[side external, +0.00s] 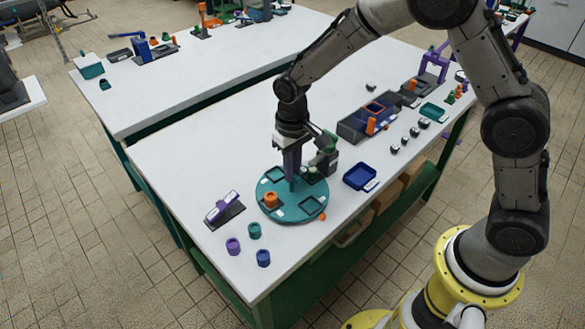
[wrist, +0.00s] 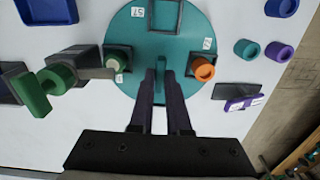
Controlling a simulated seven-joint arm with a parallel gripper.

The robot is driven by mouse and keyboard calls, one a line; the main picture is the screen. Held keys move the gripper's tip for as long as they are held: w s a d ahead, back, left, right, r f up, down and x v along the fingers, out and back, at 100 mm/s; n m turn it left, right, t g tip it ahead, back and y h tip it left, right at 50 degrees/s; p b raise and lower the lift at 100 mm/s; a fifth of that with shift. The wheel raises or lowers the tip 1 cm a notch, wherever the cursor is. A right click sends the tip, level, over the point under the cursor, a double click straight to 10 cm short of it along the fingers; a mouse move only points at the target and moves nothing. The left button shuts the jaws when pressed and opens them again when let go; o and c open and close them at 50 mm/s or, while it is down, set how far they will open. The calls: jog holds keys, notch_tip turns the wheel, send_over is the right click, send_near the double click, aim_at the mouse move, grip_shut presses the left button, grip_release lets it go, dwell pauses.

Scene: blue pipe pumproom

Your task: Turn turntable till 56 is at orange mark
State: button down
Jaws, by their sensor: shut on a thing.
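The teal turntable (side external: 293,213) lies flat on the white table, with dark-framed square pockets and small white number labels. An orange cup (side external: 270,200) sits in one pocket; it also shows in the wrist view (wrist: 203,69). A green piece (wrist: 118,60) sits in another pocket. A label (wrist: 137,12) seems to read 57; the other labels are too small to read surely. A small orange mark (side external: 322,217) is beside the disc's front right edge. My gripper (side external: 292,182) points down at the disc's middle, its fingers (wrist: 160,78) shut on the teal centre handle (wrist: 160,64).
A blue tray (side external: 360,177) stands right of the disc. A dark stand with a purple piece (side external: 224,209) is to the left. Purple (side external: 233,246), teal (side external: 254,231) and blue (side external: 263,258) cups stand near the front edge. A dark fixture with green knobs (side external: 326,158) stands close behind the disc.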

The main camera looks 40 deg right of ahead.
jog(key=shift+r+m, duration=0.1)
jog(key=shift+m, duration=8.6)
jog(key=c, duration=0.9)
grip_release()
